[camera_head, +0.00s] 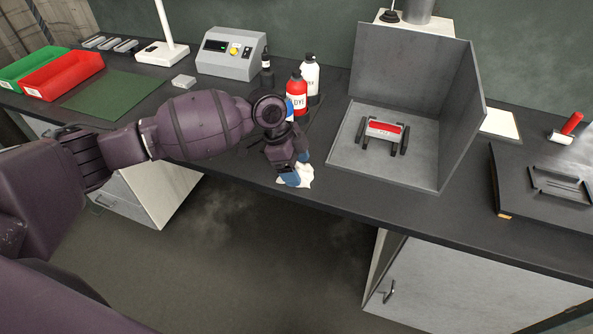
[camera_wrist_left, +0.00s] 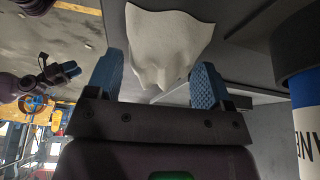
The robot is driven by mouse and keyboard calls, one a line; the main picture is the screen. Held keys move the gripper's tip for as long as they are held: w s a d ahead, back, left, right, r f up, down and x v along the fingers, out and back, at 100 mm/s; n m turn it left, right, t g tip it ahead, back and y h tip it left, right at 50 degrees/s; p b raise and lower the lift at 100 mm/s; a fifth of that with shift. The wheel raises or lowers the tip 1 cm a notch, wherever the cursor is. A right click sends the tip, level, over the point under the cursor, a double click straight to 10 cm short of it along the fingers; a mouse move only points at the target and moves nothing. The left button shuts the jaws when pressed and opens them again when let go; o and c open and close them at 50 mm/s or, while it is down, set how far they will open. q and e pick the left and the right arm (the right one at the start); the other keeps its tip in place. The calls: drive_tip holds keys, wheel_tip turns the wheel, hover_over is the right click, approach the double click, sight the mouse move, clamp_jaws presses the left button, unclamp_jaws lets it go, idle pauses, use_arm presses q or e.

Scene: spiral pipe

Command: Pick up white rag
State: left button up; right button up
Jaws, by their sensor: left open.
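The white rag (camera_head: 304,177) lies crumpled at the front edge of the dark bench in the head view, partly hidden behind my left gripper (camera_head: 289,177). In the left wrist view the rag (camera_wrist_left: 168,45) spreads ahead of my left gripper (camera_wrist_left: 155,82), and its near folded end reaches the gap between the two blue fingers. The fingers are apart on either side of that end. My right gripper is not in the head view.
A red dye bottle (camera_head: 297,95) and a white bottle (camera_head: 310,78) stand close behind my left gripper. A grey open booth (camera_head: 455,110) holds a red part on a stand (camera_head: 384,129) to the right. A grey control box (camera_head: 231,55) stands at the back. Red (camera_head: 62,75) and green bins are far left.

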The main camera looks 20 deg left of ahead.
use_arm(q)
drive_tip(key=shift+r, duration=0.1)
drive_tip(key=c, duration=0.6)
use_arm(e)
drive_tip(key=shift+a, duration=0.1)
use_arm(q)
drive_tip(key=shift+r, duration=0.1)
drive_tip(key=shift+c, duration=0.2)
wheel_tip(320, 180, up, 20)
drive_tip(key=p, duration=0.2)
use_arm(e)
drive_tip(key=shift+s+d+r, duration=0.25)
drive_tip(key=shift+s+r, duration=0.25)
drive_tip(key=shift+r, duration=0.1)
